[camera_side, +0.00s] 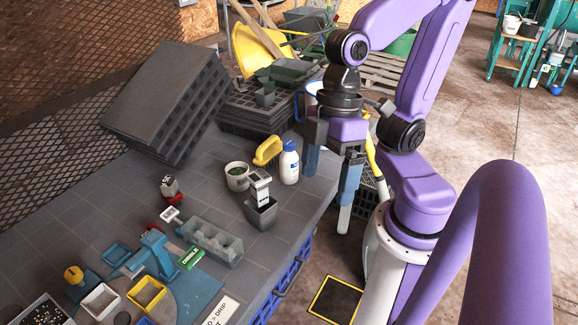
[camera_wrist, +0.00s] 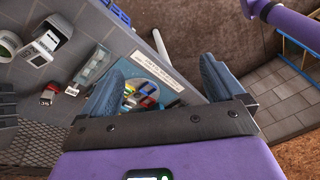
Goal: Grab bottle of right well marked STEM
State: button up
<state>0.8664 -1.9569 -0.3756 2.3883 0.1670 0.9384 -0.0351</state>
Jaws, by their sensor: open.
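A white bottle (camera_side: 289,163) with a blue cap stands upright near the table's right edge in the side view. A grey block with several wells (camera_side: 212,241) lies further front on the table. It also shows in the wrist view (camera_wrist: 93,68). I cannot read a STEM mark on anything. My gripper (camera_side: 328,198) is open and empty, pointing down just right of the white bottle, near and partly past the table edge. I see no contact with the bottle. In the wrist view, both blue-grey fingers (camera_wrist: 163,68) are spread with nothing held between them.
A grey pot with a white-topped piece (camera_side: 261,207), a white cup with green contents (camera_side: 237,176) and a yellow-handled item (camera_side: 267,150) crowd round the bottle. A green labelled piece (camera_side: 191,257) and a blue stand (camera_side: 153,256) are further front. Stacked trays (camera_side: 165,100) stand behind.

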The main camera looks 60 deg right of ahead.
jog(key=w+a+r+m+t+y, duration=0.2)
jog(key=w+a+m+t+y, duration=0.1)
jog(key=w+a+m+y, duration=0.5)
jog(key=w+d+m+t+h, duration=0.2)
jog(key=w+m+t+h, duration=0.15)
jog(key=w+t, duration=0.35)
jog(key=m+g+h, duration=0.1)
jog(key=m+h, duration=1)
jog(key=h, duration=0.7)
send_over(292, 165)
jog(key=s+a, duration=0.8)
jog(key=a, duration=0.2)
notch_tip(292, 165, down, 25)
jog(key=x, duration=1.1)
jog(key=shift+f, duration=0.15)
jog(key=shift+x, duration=3.15)
jog(key=shift+w+a+f, duration=0.1)
jog(key=shift+a+f, duration=0.05)
jog(key=shift+a, duration=0.1)
jog(key=c, duration=1.3)
